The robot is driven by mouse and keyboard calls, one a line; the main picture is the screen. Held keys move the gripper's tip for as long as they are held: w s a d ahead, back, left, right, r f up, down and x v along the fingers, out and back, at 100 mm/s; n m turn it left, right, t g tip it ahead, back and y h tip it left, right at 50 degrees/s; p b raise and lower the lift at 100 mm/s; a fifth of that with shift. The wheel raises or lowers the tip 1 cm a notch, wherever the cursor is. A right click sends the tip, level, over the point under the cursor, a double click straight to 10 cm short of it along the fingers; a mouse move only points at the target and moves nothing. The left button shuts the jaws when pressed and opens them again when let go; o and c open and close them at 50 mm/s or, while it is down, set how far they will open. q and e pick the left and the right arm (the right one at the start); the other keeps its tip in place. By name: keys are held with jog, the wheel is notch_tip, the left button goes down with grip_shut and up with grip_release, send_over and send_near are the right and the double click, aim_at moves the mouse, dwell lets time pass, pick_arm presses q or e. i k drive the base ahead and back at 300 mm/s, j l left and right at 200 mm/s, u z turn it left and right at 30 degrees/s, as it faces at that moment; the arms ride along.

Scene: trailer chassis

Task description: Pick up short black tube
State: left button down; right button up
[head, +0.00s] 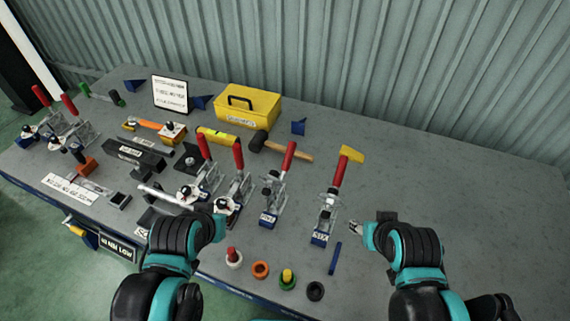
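Two things could be the short black tube, and I cannot tell which it is. One is a small black ring-like piece (315,291) near the front edge of the table. The other is a small dark cylinder (117,98) at the back left. My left gripper (221,226) is above the front of the table, beside the red-handled clamps and apart from both pieces. My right gripper (356,228) is right of the rightmost clamp, up and right of the black ring. Both grippers are small and partly hidden by their arms; their finger opening is unclear. Neither shows a held object.
Several red-handled toggle clamps (328,210) stand across the middle. White, orange (261,270) and green rings and a blue bar (335,259) lie near the black ring. A yellow toolbox (248,106) and a hammer (283,149) are behind. The table's right side (470,190) is clear.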

aim_at(156, 163)
jog(key=i+j+z, duration=0.2)
jog(key=j, duration=0.5)
jog(key=k+j+z, duration=0.2)
jog(key=j, duration=0.45)
jog(key=i+j+z, duration=0.1)
jog(key=j+z, duration=0.15)
jog(key=j, duration=0.45)
jog(key=j+z, duration=0.2)
jog(key=j, duration=0.5)
jog(key=k+j+z, duration=0.2)
jog(key=j, duration=0.45)
